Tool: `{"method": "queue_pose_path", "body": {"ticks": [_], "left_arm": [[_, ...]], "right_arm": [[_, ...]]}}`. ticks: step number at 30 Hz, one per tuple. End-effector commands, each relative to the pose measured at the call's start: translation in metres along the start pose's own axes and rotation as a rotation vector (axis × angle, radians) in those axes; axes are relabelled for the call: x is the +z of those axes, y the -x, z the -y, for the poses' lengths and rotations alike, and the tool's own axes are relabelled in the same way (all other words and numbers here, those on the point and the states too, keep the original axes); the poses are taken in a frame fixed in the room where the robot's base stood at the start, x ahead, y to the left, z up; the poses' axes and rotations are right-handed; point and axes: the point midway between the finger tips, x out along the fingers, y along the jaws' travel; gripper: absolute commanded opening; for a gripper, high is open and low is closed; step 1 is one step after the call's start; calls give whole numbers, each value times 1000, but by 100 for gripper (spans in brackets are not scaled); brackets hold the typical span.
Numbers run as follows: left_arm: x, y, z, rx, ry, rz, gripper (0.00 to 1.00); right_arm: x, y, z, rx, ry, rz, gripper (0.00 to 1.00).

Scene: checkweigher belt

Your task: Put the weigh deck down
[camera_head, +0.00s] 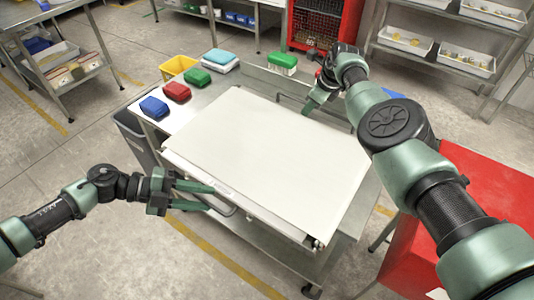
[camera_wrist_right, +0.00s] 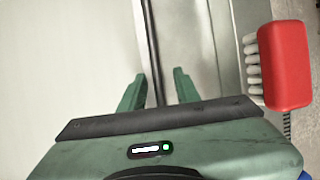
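The weigh deck (camera_head: 270,150) is a large flat cream-white plate above the steel bench, its near edge tilted across the head view. Its pale surface (camera_wrist_right: 70,60) fills the left of the right wrist view. My left gripper (camera_head: 212,198) is at the deck's near-left edge, its two fingers apart, beside a metal loop handle. My right gripper (camera_head: 310,108) is at the far edge. In the wrist view its fingers (camera_wrist_right: 155,88) are apart, one on each side of the deck's dark edge strip. I cannot tell whether they touch it, or whether the deck rests fully on its supports.
Blue (camera_head: 154,107), red (camera_head: 176,92) and green (camera_head: 197,77) blocks lie left of the deck. A red brush (camera_wrist_right: 286,66) is right of my right fingers. A yellow bin (camera_head: 178,67) and grey bin (camera_head: 132,137) stand leftward. A red-topped table (camera_head: 480,185) is on the right.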

Motion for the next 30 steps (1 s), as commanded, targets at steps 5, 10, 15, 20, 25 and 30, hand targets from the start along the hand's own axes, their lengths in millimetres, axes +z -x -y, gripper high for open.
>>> {"method": "queue_pose_path", "body": {"ticks": [5,10,15,20,25,30], "left_arm": [[0,0,1,-1,0,-1,32],[0,10,0,0,1,1,32],[1,42,-1,2,2,4,32],[1,77,0,1,2,4,32],[0,105,-1,1,2,2,32],[0,118,0,0,1,0,32]], "right_arm": [[-1,1,2,-4,-1,-1,32],[-1,2,3,-6,-1,-1,32],[-1,2,3,-7,-1,-1,32],[-1,2,3,-7,-1,-1,32],[-1,2,3,-8,-2,-1,32],[-1,2,4,-8,-2,-1,32]]}}
